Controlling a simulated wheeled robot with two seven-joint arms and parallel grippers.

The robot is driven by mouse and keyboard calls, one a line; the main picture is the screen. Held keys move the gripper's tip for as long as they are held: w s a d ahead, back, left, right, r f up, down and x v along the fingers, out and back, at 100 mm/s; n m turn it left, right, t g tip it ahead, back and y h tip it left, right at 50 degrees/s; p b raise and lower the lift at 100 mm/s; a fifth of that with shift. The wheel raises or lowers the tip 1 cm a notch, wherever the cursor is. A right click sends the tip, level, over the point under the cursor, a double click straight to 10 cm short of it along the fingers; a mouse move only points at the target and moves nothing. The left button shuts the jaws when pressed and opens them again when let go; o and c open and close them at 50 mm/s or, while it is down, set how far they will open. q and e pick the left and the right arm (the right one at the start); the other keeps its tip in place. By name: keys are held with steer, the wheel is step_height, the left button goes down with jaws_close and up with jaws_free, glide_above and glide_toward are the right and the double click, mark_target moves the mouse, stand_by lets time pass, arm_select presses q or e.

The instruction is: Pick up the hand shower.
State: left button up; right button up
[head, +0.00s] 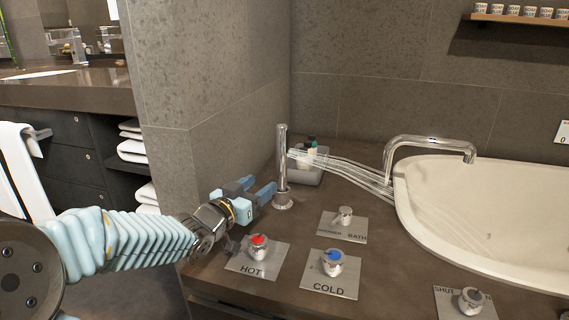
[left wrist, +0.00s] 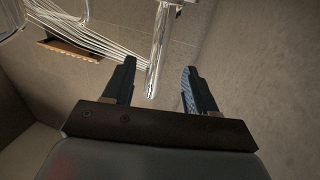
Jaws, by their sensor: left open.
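The hand shower (head: 282,155) is a chrome upright wand standing in a round base on the brown deck, left of the bathtub. In the left wrist view the chrome wand (left wrist: 159,55) shows between the two open fingers (left wrist: 158,90), with a gap on each side. It does not look gripped. My right gripper is in neither view.
HOT (head: 258,248), COLD (head: 332,263) and shower/bath (head: 345,215) knobs stand on plates in front. A grey tray (head: 310,176) with small bottles sits behind the wand. The tub (head: 500,215) and its arched spout (head: 430,141) are right. A stone wall (head: 220,90) rises behind the gripper.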

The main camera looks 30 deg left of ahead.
mark_target(279, 170)
arm_select(q)
steer(key=w, duration=1.1)
steer(key=shift+d, duration=0.15)
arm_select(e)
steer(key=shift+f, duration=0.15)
